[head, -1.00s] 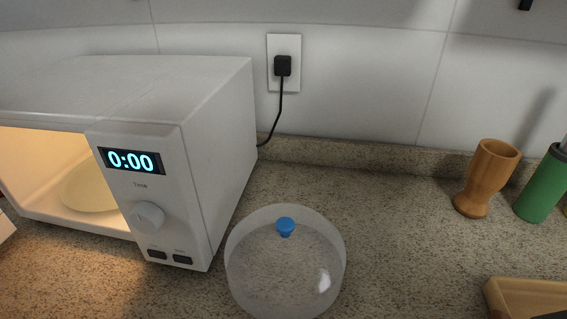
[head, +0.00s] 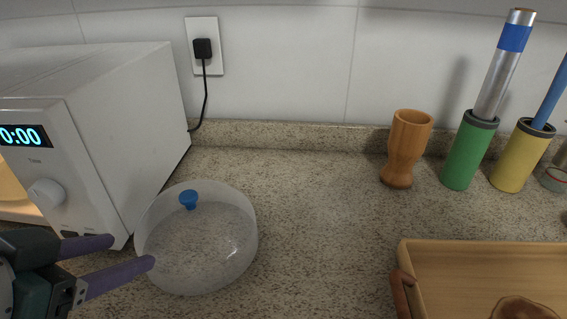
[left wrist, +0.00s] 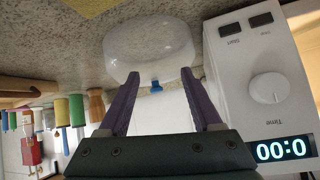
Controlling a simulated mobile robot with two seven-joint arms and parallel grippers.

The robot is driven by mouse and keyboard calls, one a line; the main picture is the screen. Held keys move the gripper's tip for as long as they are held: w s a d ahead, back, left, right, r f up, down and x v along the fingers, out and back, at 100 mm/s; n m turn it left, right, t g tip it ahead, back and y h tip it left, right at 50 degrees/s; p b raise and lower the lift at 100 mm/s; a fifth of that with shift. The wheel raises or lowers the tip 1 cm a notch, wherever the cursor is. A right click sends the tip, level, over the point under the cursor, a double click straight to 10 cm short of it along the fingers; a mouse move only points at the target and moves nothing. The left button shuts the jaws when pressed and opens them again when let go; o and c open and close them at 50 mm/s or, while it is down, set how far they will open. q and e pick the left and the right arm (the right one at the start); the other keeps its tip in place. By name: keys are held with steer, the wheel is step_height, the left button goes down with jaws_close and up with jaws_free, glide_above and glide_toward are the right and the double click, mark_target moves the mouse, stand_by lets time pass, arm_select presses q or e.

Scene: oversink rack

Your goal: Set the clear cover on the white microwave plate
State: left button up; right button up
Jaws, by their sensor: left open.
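The clear cover (head: 208,250), a round transparent dome with a blue knob (head: 188,199), stands on the counter just right of the microwave. My left gripper (head: 132,252) is open at the cover's left side in the head view, with purple fingers pointing right. In the left wrist view the cover (left wrist: 150,50) and its blue knob (left wrist: 156,87) show beyond and between the open fingers (left wrist: 156,85); I cannot tell whether they touch it. The white microwave plate is out of view now. My right gripper is not in view.
The white microwave (head: 110,130) stands at the left, its display reading 0:00. A wooden cup (head: 406,150), a green holder (head: 469,152) and a yellow holder (head: 521,157) stand along the back wall. A wooden tray (head: 470,262) is at the right. The counter between is clear.

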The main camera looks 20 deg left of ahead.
mark_target(188, 195)
arm_select(q)
steer(key=w+m+t+h+b, duration=0.1)
steer(key=w+h, duration=0.1)
steer(key=w+m+t+h+b, duration=0.1)
steer(key=w+h+b, duration=0.1)
steer(key=w, duration=0.1)
steer(key=w+m+t+h+b, duration=0.1)
steer(key=w, duration=0.1)
steer(key=shift+w+f+t+h+b, duration=0.15)
steer(key=shift+f+t+h+b, duration=0.15)
steer(key=shift+f+h, duration=0.1)
steer(key=w, duration=0.1)
steer(key=w+d, duration=0.1)
steer(key=w, duration=0.2)
steer(key=shift+d, duration=0.25)
steer(key=shift+w+d+f, duration=0.25)
steer(key=shift+w, duration=0.3)
jaws_close()
